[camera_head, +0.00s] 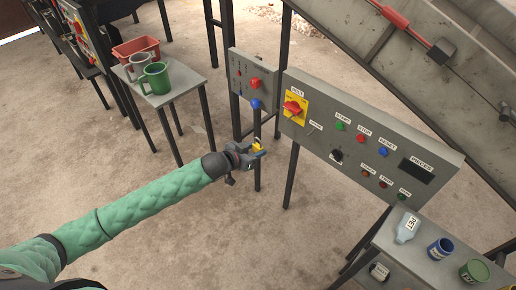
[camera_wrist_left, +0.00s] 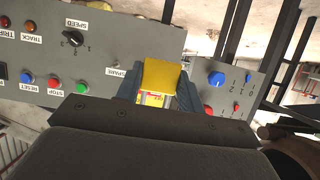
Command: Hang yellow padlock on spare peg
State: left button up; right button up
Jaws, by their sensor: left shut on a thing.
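The yellow padlock (camera_head: 258,148) is between the fingers of my left gripper (camera_head: 259,151), which is shut on it in front of the panels. In the wrist view the label (camera_wrist_left: 120,71) lies just left of the padlock. I cannot make out the peg itself. The padlock appears apart from the panel. My right gripper is not in view.
A red rotary switch (camera_head: 293,107) on a yellow plate sits above the spare label. A smaller grey box (camera_head: 241,78) with red and blue knobs stands left of the panel. A side table (camera_head: 180,88) holds mugs and a red tray. Dark posts stand behind the gripper.

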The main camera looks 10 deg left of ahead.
pick_arm(q)
jog(key=shift+r+p, duration=0.4)
jog(key=shift+p, duration=0.15)
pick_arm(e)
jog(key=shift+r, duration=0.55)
pick_arm(q)
jog(key=shift+s+a+p, duration=0.45)
jog(key=shift+s+a, duration=0.25)
jog(key=shift+s, duration=0.25)
jog(key=shift+s+a+p, duration=0.45)
jog(key=shift+s+a, duration=0.25)
jog(key=shift+s, duration=0.25)
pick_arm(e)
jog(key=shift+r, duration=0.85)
pick_arm(q)
jog(key=shift+s+a+p, duration=0.5)
jog(key=shift+s+a, duration=0.35)
jog(key=shift+s, duration=0.3)
jog(key=shift+s+a+p, duration=0.45)
jog(key=shift+s+a, duration=0.4)
jog(key=shift+s, duration=0.3)
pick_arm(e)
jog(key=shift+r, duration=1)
